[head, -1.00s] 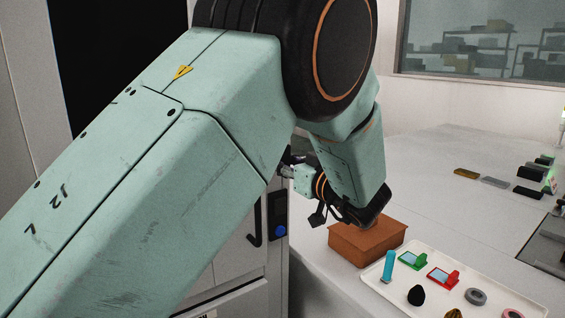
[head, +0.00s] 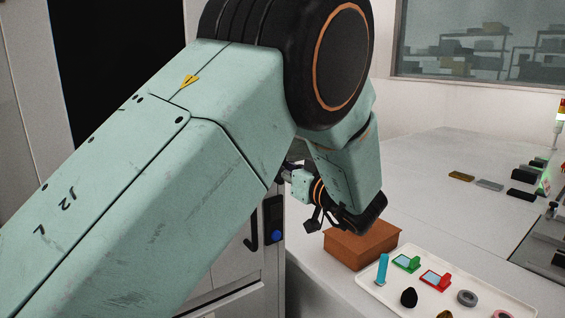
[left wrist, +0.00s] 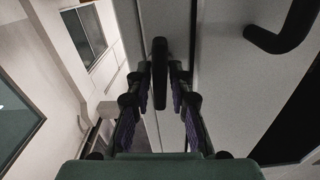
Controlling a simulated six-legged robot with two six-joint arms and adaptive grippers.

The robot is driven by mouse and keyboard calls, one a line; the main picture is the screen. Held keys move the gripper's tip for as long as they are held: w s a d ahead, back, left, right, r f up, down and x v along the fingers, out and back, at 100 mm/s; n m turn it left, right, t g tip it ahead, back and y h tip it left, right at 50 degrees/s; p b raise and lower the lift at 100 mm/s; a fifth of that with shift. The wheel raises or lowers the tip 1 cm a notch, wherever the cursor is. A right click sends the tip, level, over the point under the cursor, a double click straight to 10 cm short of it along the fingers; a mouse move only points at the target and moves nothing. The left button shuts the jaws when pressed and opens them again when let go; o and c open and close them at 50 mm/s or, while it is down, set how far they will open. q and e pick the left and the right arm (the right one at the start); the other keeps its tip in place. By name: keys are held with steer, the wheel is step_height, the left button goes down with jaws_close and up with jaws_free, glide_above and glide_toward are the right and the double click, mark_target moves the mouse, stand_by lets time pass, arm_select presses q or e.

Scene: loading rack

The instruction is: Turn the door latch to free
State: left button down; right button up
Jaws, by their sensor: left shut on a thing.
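The door latch (left wrist: 160,70) is a dark, narrow upright bar in the left wrist view, standing out from the pale door edge. My left gripper (left wrist: 161,88) has a finger on each side of it and is shut on it. The grey cabinet door (head: 232,270) carries a black hooked handle (head: 251,232), which also shows at the top right of the left wrist view (left wrist: 283,30). My right gripper is not in view.
A black plate with a blue button (head: 277,236) is on the cabinet edge below my wrist. A brown box (head: 362,250) stands on the white table close under my wrist. A white tray (head: 375,296) with several small items is in front of it.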

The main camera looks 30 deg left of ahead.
arm_select(q)
steer(key=shift+s+a+f+m+p, duration=0.1)
steer(key=shift+m+p, duration=0.2)
steer(key=shift+p, duration=0.1)
steer(key=shift+f, duration=0.1)
steer(key=c, duration=1.5)
jaws_free()
steer(key=shift+o, duration=0.7)
steer(key=shift+w+a+f, duration=0.15)
steer(key=shift+w+a, duration=0.05)
steer(key=shift+a, duration=0.1)
step_height(320, 180, up, 9)
steer(key=shift+a, duration=0.15)
steer(key=shift+d+r, duration=0.2)
steer(key=shift+r, duration=0.35)
steer(key=shift+a+f, duration=0.1)
steer(key=shift+a, duration=0.1)
